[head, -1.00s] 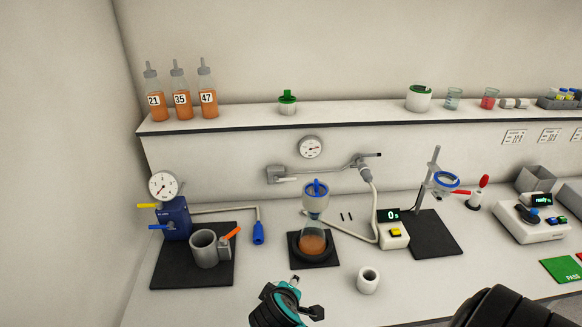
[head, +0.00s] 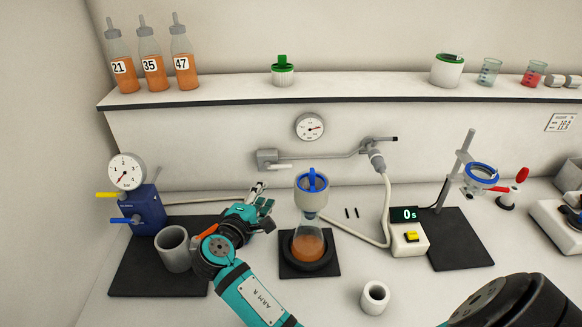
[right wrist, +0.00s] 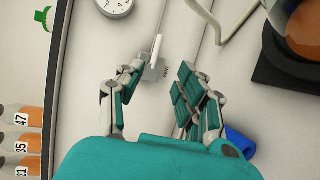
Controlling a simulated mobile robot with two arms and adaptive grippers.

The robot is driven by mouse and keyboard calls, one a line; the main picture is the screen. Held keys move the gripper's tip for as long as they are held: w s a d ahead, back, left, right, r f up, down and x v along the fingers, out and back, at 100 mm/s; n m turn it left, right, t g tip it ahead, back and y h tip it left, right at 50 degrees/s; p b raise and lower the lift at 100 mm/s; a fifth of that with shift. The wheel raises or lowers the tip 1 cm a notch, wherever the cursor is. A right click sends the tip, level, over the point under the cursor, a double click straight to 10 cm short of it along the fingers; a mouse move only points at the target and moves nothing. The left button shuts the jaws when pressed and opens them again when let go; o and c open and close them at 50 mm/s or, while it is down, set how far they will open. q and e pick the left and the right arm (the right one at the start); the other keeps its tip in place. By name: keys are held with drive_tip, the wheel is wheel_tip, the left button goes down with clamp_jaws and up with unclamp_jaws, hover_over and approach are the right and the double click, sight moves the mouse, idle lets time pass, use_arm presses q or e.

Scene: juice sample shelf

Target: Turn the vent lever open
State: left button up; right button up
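The vent lever (head: 280,167) is a short pale handle on a grey valve block (head: 265,157), fixed to the back wall below the shelf. It points right, roughly level. In the right wrist view the lever (right wrist: 157,47) shows just beyond my fingers, beside the block with its VENT label (right wrist: 165,72). My right gripper (head: 262,197) is in front of the wall, a little below and left of the lever in the head view. In the right wrist view my right gripper (right wrist: 160,90) is open, its fingers apart with nothing between them. My left gripper is out of view.
A flask with a blue-topped funnel (head: 311,195) stands right of my right gripper. A grey cup (head: 174,250) and a blue pump with gauge (head: 147,212) are left. A wall pipe (head: 325,155) runs right from the block. A white cup (head: 375,297) stands in front.

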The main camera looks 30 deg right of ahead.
sight(285, 168)
drive_tip(key=p+x, duration=0.3)
drive_tip(key=x, duration=1.3)
drive_tip(key=shift+d+r+p, duration=0.15)
drive_tip(key=shift+d+p, duration=0.05)
drive_tip(key=shift+p, duration=0.2)
drive_tip(key=shift+a, duration=0.1)
drive_tip(key=shift+r, duration=0.1)
drive_tip(key=shift+c, duration=0.5)
clamp_jaws()
